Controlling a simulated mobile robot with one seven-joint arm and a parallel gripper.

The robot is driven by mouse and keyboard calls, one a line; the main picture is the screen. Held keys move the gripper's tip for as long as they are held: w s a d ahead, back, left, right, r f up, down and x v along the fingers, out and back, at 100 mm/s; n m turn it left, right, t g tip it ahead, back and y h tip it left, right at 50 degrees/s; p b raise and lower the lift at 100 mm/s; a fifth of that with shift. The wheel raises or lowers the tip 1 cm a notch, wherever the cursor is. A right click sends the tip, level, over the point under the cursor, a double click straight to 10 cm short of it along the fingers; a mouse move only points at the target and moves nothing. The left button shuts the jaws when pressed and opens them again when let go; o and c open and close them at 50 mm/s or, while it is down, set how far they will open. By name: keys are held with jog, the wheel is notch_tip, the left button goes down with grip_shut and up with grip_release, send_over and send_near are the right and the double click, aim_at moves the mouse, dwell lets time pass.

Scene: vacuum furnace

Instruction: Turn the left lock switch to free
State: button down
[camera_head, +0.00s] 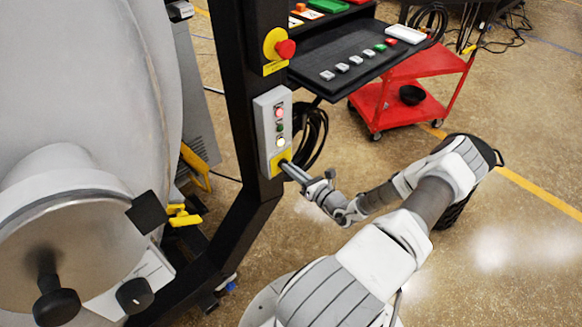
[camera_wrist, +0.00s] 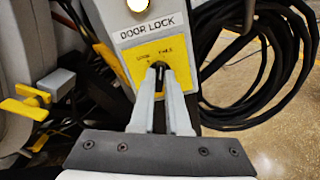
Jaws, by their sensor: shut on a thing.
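The lock switch (camera_wrist: 158,68) is a small dark knob on a yellow plate (camera_wrist: 181,73) below a "DOOR LOCK" label (camera_wrist: 150,25) in the wrist view. The plate's small position words are too blurred to read with certainty. My gripper (camera_wrist: 160,75) is shut on the switch, its two grey fingers meeting around the knob and hiding most of it. In the head view, my gripper (camera_head: 284,165) reaches from the right to the yellow plate (camera_head: 275,163) at the bottom of the grey control box (camera_head: 262,130). The knob's angle cannot be told.
Lit buttons (camera_head: 279,112) sit above the switch, and a red emergency stop (camera_head: 285,48) is higher on the black post (camera_head: 235,90). Black cables (camera_wrist: 255,60) hang just right of the box. The furnace door (camera_head: 70,240) stands left; a red cart (camera_head: 410,95) is behind.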

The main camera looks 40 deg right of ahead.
jog(key=shift+m, duration=0.9)
jog(key=c, duration=0.9)
grip_release()
jog(key=shift+s+d, duration=0.1)
jog(key=s+d, duration=0.1)
jog(key=s, duration=1.6)
jog(key=shift+d+p, duration=0.15)
jog(key=shift+p, duration=0.15)
